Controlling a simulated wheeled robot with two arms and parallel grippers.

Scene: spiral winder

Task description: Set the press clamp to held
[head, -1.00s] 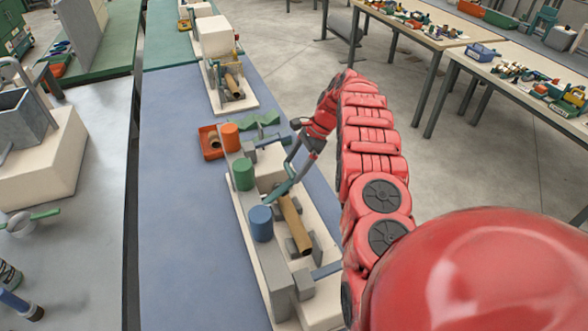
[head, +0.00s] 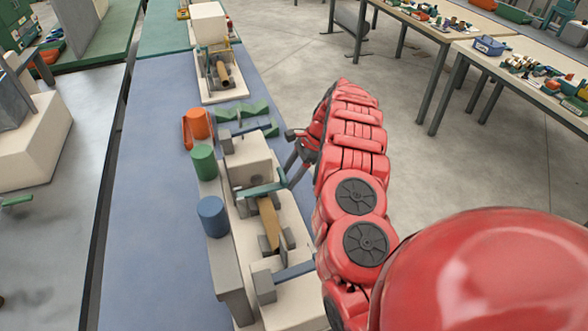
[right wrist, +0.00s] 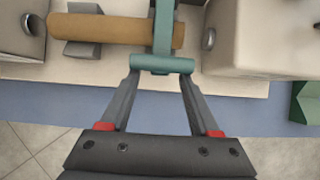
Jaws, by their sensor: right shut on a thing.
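The press clamp is a teal lever (head: 262,190) on the cream winder (head: 292,296). In the head view it lies low and nearly level across the end of a brown tube (head: 269,222). In the right wrist view the teal arm (right wrist: 163,28) crosses over the tube (right wrist: 110,29) and ends in a teal crossbar (right wrist: 162,64). My right gripper (right wrist: 162,70) is shut on this crossbar, with a finger at each end. In the head view my right gripper (head: 294,170) is small and partly hidden by the wrist. My left gripper is out of view.
A second winder (head: 216,80) stands farther back. The blue mat (head: 160,200) is clear on the left.

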